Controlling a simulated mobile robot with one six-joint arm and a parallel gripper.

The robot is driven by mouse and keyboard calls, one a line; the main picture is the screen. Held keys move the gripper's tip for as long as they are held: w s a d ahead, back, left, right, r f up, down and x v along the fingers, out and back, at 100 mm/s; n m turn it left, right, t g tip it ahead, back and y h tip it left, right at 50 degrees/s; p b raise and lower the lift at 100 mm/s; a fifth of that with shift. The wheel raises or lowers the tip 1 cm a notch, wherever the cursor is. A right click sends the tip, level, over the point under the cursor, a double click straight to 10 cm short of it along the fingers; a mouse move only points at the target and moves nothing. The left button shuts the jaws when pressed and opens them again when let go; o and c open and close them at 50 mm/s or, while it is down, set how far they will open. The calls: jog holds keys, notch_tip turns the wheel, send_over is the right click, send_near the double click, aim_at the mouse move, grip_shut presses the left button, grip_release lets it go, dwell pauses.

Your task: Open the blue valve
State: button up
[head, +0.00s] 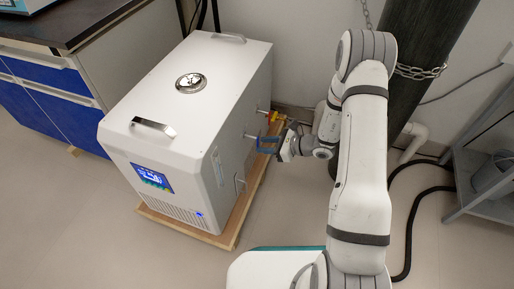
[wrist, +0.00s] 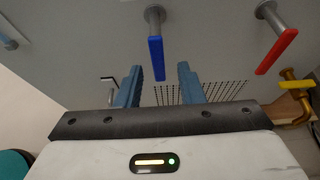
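The blue valve handle (wrist: 156,58) hangs from a grey stem on the side of the white machine in the wrist view. My gripper (wrist: 160,70) is open, with one blue-grey finger on each side of the handle's lower end in the picture. A gap shows between the handle and both fingers; how deep the handle sits between them is hard to tell. In the head view, my gripper (head: 268,145) is at the machine's right side, where its blue fingers and the blue handle are hard to tell apart.
A red valve handle (wrist: 277,50) and a yellow valve (wrist: 296,83) are to the right in the wrist view. A vent grille (wrist: 205,92) is behind the fingers. The white machine (head: 195,95) stands on a wooden base (head: 222,238). A dark pipe with a chain (head: 422,71) stands behind my arm.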

aim_at(258, 145)
jog(key=shift+b+x, duration=0.4)
jog(key=shift+x, duration=1.3)
jog(key=shift+c, duration=0.2)
grip_shut()
jog(key=shift+a, duration=0.1)
